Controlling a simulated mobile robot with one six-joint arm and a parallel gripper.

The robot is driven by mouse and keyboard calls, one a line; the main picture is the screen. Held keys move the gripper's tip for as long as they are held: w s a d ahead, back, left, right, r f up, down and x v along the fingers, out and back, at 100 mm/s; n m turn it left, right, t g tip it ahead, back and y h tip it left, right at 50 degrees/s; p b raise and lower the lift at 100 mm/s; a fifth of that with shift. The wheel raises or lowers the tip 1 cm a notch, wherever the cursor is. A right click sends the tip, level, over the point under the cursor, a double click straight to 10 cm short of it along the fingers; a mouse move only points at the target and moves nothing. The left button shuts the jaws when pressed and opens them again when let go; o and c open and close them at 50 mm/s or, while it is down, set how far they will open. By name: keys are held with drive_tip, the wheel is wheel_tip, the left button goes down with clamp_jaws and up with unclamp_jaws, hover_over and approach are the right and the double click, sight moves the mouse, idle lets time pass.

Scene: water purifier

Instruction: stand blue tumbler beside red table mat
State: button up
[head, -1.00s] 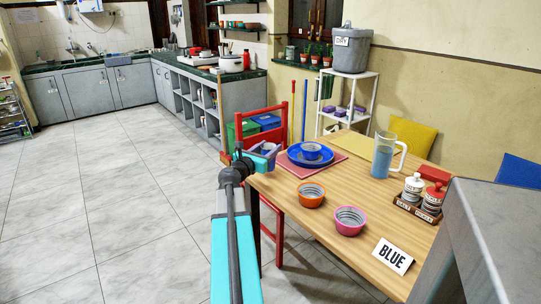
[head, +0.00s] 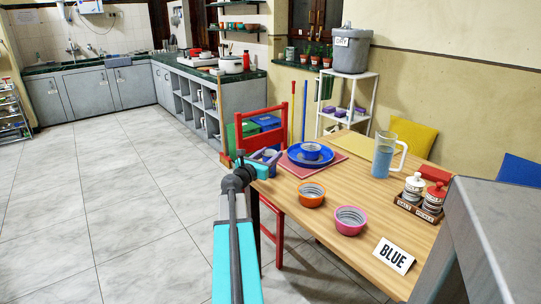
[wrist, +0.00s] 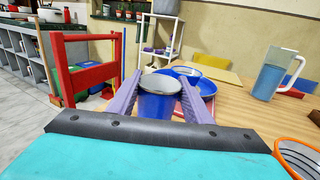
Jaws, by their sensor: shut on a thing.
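My gripper (wrist: 158,100) has its two purple fingers shut on the blue tumbler (wrist: 160,106), which is upright with its open rim facing up. In the head view my gripper (head: 264,157) is at the left edge of the wooden table, and the tumbler is mostly hidden there. The red table mat (head: 292,167) lies on the table just right of my gripper. A blue plate (head: 323,160) with a blue bowl (head: 311,151) stands on the mat. I cannot tell whether the tumbler touches the table.
An orange bowl (head: 311,195), a pink bowl (head: 350,220) and a water pitcher (head: 384,155) stand on the table (head: 300,226). A red chair (head: 262,120) is close beyond my gripper. A condiment caddy (head: 420,206) and a BLUE sign (head: 394,256) are further right.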

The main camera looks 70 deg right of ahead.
drive_tip(key=shift+f, duration=0.15)
drive_tip(key=o, duration=1.1)
drive_tip(key=shift+c, duration=0.2)
drive_tip(key=w+a, duration=0.2)
drive_tip(key=a, duration=0.9)
drive_tip(key=shift+a+p, duration=0.3)
drive_tip(key=shift+a, duration=0.1)
drive_tip(key=shift+w, duration=0.1)
